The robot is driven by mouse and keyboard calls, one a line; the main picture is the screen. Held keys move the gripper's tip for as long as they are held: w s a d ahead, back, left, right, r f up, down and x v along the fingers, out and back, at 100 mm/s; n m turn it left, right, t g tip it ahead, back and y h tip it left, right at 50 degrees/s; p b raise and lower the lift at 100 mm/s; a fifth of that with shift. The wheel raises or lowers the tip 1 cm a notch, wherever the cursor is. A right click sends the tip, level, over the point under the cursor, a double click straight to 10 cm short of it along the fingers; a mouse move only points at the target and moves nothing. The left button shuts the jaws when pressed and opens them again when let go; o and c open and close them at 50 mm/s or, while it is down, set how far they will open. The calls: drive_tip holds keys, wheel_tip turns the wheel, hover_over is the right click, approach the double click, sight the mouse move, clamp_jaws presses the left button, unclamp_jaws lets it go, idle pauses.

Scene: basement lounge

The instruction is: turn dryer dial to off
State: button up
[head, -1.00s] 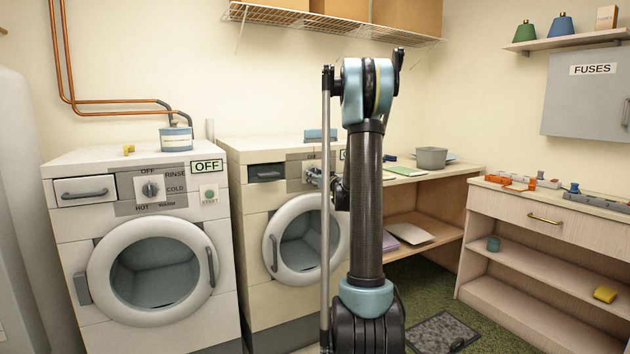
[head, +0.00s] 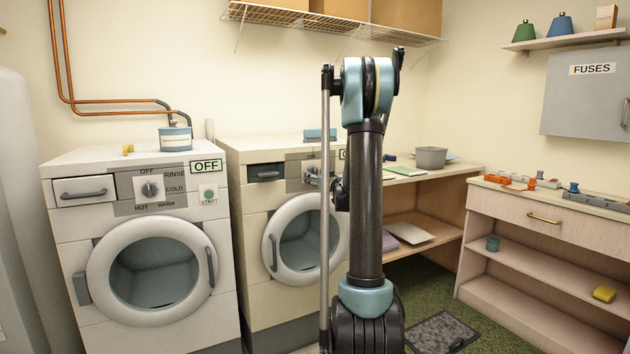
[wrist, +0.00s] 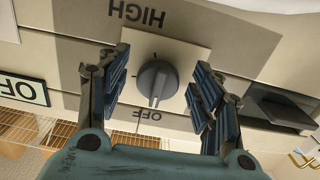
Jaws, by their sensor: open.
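The dryer (head: 252,197) is the cream machine in the middle of the head view. Its dial (wrist: 157,82) is a grey ridged knob on a pale square plate in the upside-down wrist view. HIGH is printed on one side of it and OFF on the opposite side. The ridge runs roughly along the HIGH–OFF line; I cannot tell surely which end is the pointer. My gripper (wrist: 160,78) is open, with one finger on each side of the dial and gaps visible between. In the head view my arm hides much of the dryer's panel.
A sign (wrist: 22,88), partly cut off and reading OFF, is beside the dial. A dark recessed handle (wrist: 285,108) is on the other side. The washer (head: 62,225) stands left of the dryer, a wooden table (head: 445,172) right. A wire shelf (head: 335,27) hangs above.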

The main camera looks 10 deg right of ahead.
drive_tip(key=v, duration=1.1)
drive_tip(key=shift+s, duration=0.2)
drive_tip(key=s+a+f+g+y, duration=0.1)
drive_tip(key=s+a+f+g, duration=0.3)
drive_tip(key=s+a, duration=0.5)
drive_tip(key=s+a+f+g, duration=0.4)
drive_tip(key=s+a+g, duration=0.1)
drive_tip(key=s, duration=0.8)
drive_tip(key=s+d+f+m+g+h, duration=0.1)
drive_tip(key=s+f, duration=0.3)
drive_tip(key=s, duration=0.4)
drive_tip(key=s+d+f+m+g+h, duration=0.1)
drive_tip(key=s+d+f+g+h, duration=0.2)
drive_tip(key=s, duration=0.5)
drive_tip(key=s+d+f+m+g+h, duration=0.1)
drive_tip(key=s+d+f, duration=0.3)
drive_tip(key=s, duration=0.5)
drive_tip(key=shift+f+m+g+h, duration=0.4)
drive_tip(key=shift+h, duration=0.5)
